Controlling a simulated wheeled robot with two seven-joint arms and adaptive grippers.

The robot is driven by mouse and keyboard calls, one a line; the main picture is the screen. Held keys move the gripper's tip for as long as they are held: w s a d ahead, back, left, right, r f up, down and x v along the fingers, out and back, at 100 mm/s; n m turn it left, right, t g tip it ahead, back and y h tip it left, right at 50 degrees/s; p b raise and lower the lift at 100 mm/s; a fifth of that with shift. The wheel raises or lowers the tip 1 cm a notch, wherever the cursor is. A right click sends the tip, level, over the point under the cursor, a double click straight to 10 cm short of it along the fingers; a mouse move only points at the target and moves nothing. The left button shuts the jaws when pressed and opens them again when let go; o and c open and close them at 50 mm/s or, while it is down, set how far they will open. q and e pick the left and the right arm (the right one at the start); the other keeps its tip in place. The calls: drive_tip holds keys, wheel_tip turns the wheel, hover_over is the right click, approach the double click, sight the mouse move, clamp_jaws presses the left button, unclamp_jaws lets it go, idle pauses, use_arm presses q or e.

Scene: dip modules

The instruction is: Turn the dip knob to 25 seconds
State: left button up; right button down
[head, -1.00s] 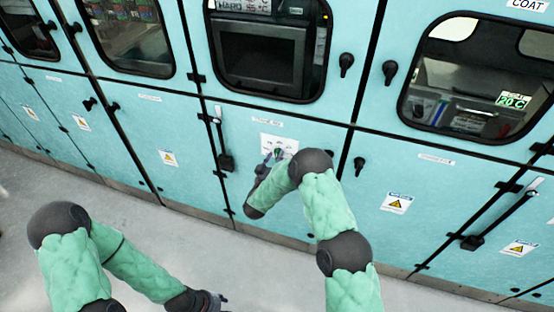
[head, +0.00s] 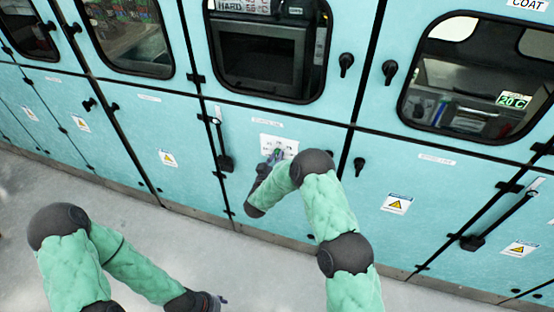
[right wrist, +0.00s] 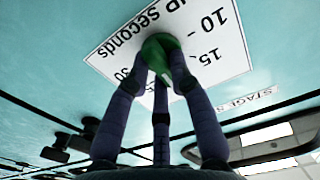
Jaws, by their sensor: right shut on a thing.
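The green dip knob (right wrist: 160,50) sits on a white dial plate (right wrist: 215,40) fixed to a turquoise cabinet front. In the right wrist view the plate appears upside down and shows the word "seconds" and the marks 10, 15 and 30. The fingers cover part of the dial, and I cannot read which mark the knob points to. My right gripper (right wrist: 163,68) is shut on the knob, with its fingers around it. In the head view the plate (head: 279,141) shows above my right gripper (head: 274,158). My left gripper (head: 218,301) is low at the bottom, away from the cabinets.
Turquoise cabinets with black handles (head: 359,166) and windows (head: 265,50) line the wall. A black latch (head: 225,162) is on the panel left of the dial plate. The grey floor (head: 150,235) before the cabinets is clear.

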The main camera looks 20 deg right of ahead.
drive_tip(key=shift+d+f+m+b, duration=0.1)
drive_tip(key=shift+f+m+b, duration=0.05)
drive_tip(key=shift+m+b, duration=1.75)
drive_tip(key=shift+f+m+b, duration=0.1)
drive_tip(key=shift+m+b, duration=1.4)
drive_tip(key=shift+m, duration=0.8)
drive_tip(key=c, duration=1.1)
unclamp_jaws()
drive_tip(key=v, duration=1.2)
